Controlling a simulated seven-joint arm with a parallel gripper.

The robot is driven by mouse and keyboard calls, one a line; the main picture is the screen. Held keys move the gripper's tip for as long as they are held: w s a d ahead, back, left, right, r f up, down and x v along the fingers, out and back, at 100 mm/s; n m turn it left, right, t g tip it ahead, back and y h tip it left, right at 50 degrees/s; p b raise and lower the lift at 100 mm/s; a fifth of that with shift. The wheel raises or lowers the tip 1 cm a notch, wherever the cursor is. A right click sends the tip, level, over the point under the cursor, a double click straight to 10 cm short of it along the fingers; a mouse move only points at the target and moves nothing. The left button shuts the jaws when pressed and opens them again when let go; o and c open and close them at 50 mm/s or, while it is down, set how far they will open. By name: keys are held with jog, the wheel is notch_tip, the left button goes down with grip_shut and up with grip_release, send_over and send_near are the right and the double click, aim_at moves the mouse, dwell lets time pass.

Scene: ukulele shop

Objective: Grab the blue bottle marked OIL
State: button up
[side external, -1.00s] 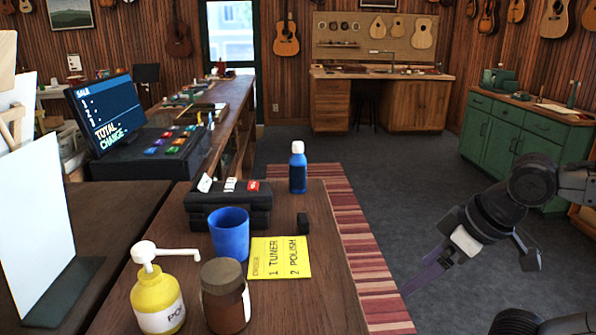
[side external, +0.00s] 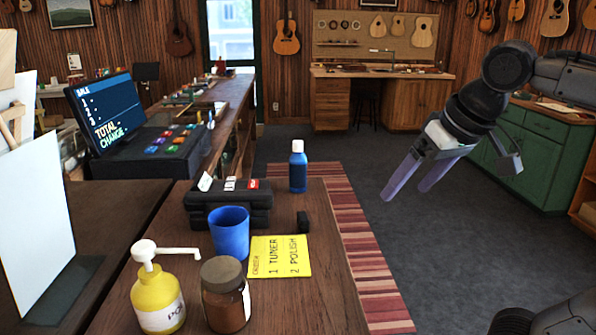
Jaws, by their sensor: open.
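A blue bottle (side external: 298,172) with a white cap stands upright near the far right part of the wooden counter, just behind the black case. No lettering on it can be read from here. My gripper (side external: 405,192) is open and empty, with its two purple fingers apart and pointing down and left. It is in the air to the right of the bottle, beyond the counter's edge, and touches nothing.
Open floor lies to the right.

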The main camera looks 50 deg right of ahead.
jog(key=w+d+r+m+h, duration=0.1)
jog(key=w+d+r+m, duration=0.2)
jog(key=w+r, duration=0.75)
jog(key=m+g+h, duration=0.1)
jog(key=m+g, duration=0.1)
jog(key=m, duration=0.1)
send_over(299, 152)
jog(key=s+a, duration=0.3)
notch_tip(299, 152, down, 6)
jog(key=shift+g, duration=0.4)
jog(key=x, duration=1)
jog(key=shift+w+f, duration=0.2)
jog(key=shift+w, duration=0.05)
jog(key=shift+a+x, duration=0.1)
jog(key=shift+x, duration=1.4)
jog(key=shift+a+x, duration=0.15)
jog(key=shift+x, duration=1.35)
jog(key=shift+s, duration=0.1)
grip_shut()
